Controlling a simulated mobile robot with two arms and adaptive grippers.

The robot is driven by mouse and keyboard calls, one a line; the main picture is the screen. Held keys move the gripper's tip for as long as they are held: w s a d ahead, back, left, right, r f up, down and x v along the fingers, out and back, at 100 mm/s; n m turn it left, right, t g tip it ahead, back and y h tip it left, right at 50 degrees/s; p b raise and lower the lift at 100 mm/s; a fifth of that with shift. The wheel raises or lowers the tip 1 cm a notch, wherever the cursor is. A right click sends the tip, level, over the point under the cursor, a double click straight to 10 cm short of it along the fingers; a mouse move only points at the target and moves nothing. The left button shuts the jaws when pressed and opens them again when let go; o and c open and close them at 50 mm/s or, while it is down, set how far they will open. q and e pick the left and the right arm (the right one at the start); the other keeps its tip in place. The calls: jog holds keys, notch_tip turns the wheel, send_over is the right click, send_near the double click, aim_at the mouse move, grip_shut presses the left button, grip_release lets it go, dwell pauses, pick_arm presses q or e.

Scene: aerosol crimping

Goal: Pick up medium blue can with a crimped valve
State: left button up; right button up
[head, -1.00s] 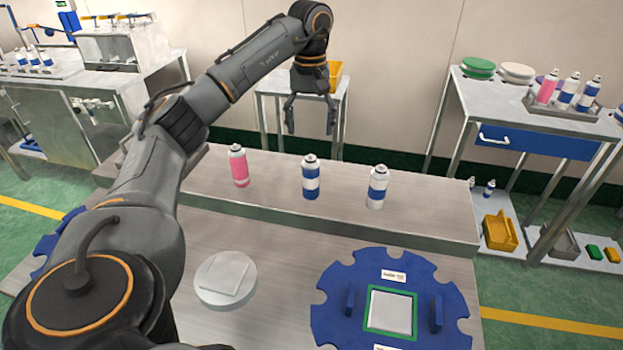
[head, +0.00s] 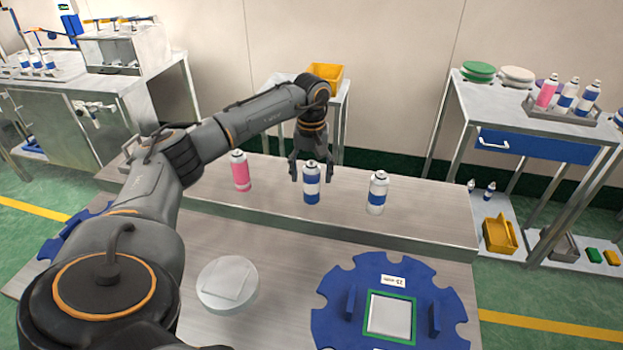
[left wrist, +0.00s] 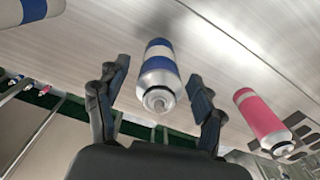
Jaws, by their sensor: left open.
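The blue-and-white can (head: 311,184) in the middle stands upright on the raised metal shelf, between a pink can (head: 240,171) on its left and another blue-and-white can (head: 377,193) on its right. My left gripper (head: 312,176) is open, with its fingers on either side of the middle can's upper part, seemingly just behind it. In the left wrist view, the middle can (left wrist: 158,75) shows between the open fingers (left wrist: 157,95), its valve top towards the gripper. I cannot tell whether a finger touches it. My right gripper is not in view.
A white round block (head: 227,284) and a blue notched fixture (head: 350,310) with a green-framed square lie on the lower table. A side table at right holds a tray (head: 570,117) of cans. A yellow bin (head: 326,73) stands behind my left arm.

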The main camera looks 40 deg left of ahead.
pick_arm(q)
jog(key=shift+c, duration=0.2)
jog(key=c, duration=1.2)
jog(key=shift+r, duration=0.15)
jog(key=shift+w+r, duration=0.1)
jog(key=shift+r, duration=0.4)
jog(key=s+a+r+b, duration=0.1)
jog(key=s+r, duration=0.3)
jog(key=s+a+r+b, duration=0.1)
jog(key=s+a+r, duration=0.1)
jog(key=s+r, duration=0.2)
jog(key=s+a+r+b, duration=0.1)
jog(key=s+r, duration=0.2)
jog(key=s, duration=0.2)
jog(key=shift+s+a+r+b, duration=0.15)
jog(key=shift+a+r+b, duration=0.05)
jog(key=shift+r+b, duration=0.2)
